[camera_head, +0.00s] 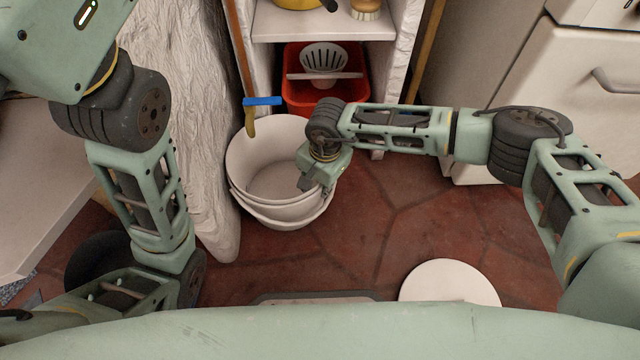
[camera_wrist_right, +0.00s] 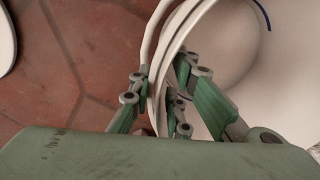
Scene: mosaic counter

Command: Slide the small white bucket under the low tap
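The white bucket (camera_head: 270,165) stands on the red tiled floor, open side up, its rim and rounded side showing. A low tap (camera_head: 250,122) with a blue handle (camera_head: 262,101) is at its back left edge, the brass spout at the rim. My right gripper (camera_head: 308,184) is at the bucket's right front rim. In the right wrist view, my right gripper's fingers (camera_wrist_right: 160,82) straddle the bucket's wall (camera_wrist_right: 215,60), one outside and one inside, close against the rim. My left arm shows at the left, but its gripper is not in view.
A shelf unit (camera_head: 325,27) behind holds a red bin (camera_head: 296,92) with a white strainer (camera_head: 324,58). A rough white wall (camera_head: 185,120) stands close left of the bucket. A white round disc (camera_head: 450,283) lies front right. Open tile floor (camera_head: 400,225) lies right of the bucket.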

